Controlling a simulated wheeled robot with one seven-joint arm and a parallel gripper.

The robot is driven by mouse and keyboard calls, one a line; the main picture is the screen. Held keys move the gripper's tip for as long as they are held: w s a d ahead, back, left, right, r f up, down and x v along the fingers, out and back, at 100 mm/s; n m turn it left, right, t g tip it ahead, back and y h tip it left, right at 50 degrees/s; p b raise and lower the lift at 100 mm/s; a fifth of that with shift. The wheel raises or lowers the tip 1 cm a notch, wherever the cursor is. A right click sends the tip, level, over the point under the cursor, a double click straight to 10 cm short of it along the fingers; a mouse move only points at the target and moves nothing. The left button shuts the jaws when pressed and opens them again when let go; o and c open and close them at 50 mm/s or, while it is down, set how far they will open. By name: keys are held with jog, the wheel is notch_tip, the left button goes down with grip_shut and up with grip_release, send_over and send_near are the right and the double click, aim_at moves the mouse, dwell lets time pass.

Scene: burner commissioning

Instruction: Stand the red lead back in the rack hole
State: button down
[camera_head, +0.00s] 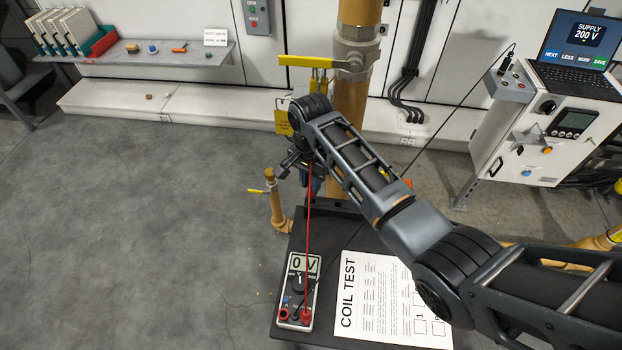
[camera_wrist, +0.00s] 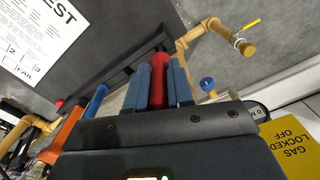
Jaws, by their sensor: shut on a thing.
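My gripper (camera_head: 298,163) is over the far edge of the dark table, mostly behind my arm in the head view. In the wrist view its two blue fingers (camera_wrist: 156,88) are shut on the red lead's handle (camera_wrist: 158,78). The lead's red wire (camera_head: 309,235) runs from the multimeter (camera_head: 298,292) up to my gripper. The dark rack (camera_wrist: 118,78) runs along the table edge; in the wrist view it lies beyond the fingers. The handle's far end is close to the rack, but I cannot tell whether it touches it. The hole is not clearly visible.
A coil test sheet (camera_head: 388,300) lies right of the multimeter, which reads 0 V. Blue (camera_wrist: 97,101) and orange (camera_wrist: 68,128) handles are near the rack. A brown pipe with a yellow-handled valve (camera_head: 275,200) stands left; a thick vertical pipe (camera_head: 352,100) rises behind.

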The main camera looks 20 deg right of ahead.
jog(key=shift+f, duration=0.3)
jog(key=shift+f+b, duration=0.35)
jog(key=shift+f+b, duration=0.85)
jog(key=shift+f, duration=0.5)
jog(key=c, duration=0.9)
grip_release()
